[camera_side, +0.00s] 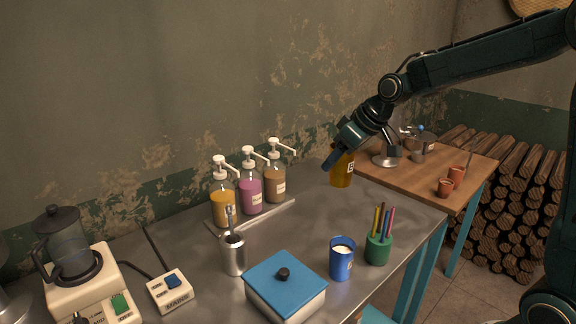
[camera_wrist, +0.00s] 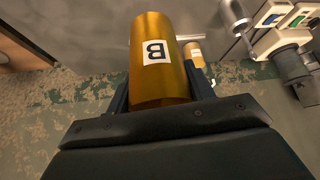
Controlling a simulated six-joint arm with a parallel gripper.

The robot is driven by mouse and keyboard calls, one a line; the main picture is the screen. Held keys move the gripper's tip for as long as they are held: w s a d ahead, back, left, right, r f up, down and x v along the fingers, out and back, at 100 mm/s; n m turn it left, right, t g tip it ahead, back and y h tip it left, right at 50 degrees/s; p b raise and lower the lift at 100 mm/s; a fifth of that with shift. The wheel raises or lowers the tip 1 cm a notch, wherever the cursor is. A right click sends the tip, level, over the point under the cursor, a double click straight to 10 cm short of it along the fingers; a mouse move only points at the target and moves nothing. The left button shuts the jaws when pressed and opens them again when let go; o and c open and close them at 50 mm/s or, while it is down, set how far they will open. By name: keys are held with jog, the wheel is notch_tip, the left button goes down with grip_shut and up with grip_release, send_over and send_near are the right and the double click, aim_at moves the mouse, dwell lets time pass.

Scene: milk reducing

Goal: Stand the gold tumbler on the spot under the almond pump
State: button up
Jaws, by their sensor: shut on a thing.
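The gold tumbler (camera_side: 342,172) is held at the back right of the metal table, with a white label marked B in the wrist view (camera_wrist: 155,85). My gripper (camera_side: 336,158) is shut on it. The tumbler looks upright; I cannot tell whether its base touches the table. Three pump bottles stand in a row to its left: amber (camera_side: 223,208), purple (camera_side: 250,192) and brown (camera_side: 275,184). Their labels are too small to read, so I cannot tell which is almond. A pale strip (camera_side: 262,215) runs in front of them; no separate spots show clearly.
A steel cup with utensils (camera_side: 234,255) stands before the bottles. A blue-lidded box (camera_side: 285,290), blue cup (camera_side: 341,262) and green pencil pot (camera_side: 378,248) line the front. The metal between tumbler and bottles is clear. A wooden table (camera_side: 400,174) lies right.

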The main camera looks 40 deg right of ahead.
jog(key=shift+w+d+f, duration=0.3)
jog(key=shift+d+f, duration=0.1)
jog(key=shift+f, duration=0.1)
jog(key=w+d+f+n, duration=0.1)
jog(key=d+f, duration=0.2)
jog(key=f, duration=0.2)
jog(key=w+d+f+n+y, duration=0.1)
jog(key=d+f, duration=0.3)
jog(key=f, duration=0.1)
jog(key=w+d+f+n+y, duration=0.1)
jog(key=d+f+n, duration=0.1)
jog(key=d+f, duration=0.2)
notch_tip(320, 180, down, 2)
jog(key=shift+w+g, duration=0.1)
jog(key=shift+g, duration=0.3)
jog(key=shift+d+f+n, duration=0.3)
jog(key=shift+d+f, duration=0.15)
jog(key=shift+f, duration=0.15)
jog(key=w+a, duration=0.2)
jog(key=w, duration=0.2)
jog(key=w+a, duration=0.3)
jog(key=w, duration=0.1)
jog(key=w+a, duration=0.3)
jog(key=w, duration=0.1)
jog(key=shift+a, duration=0.1)
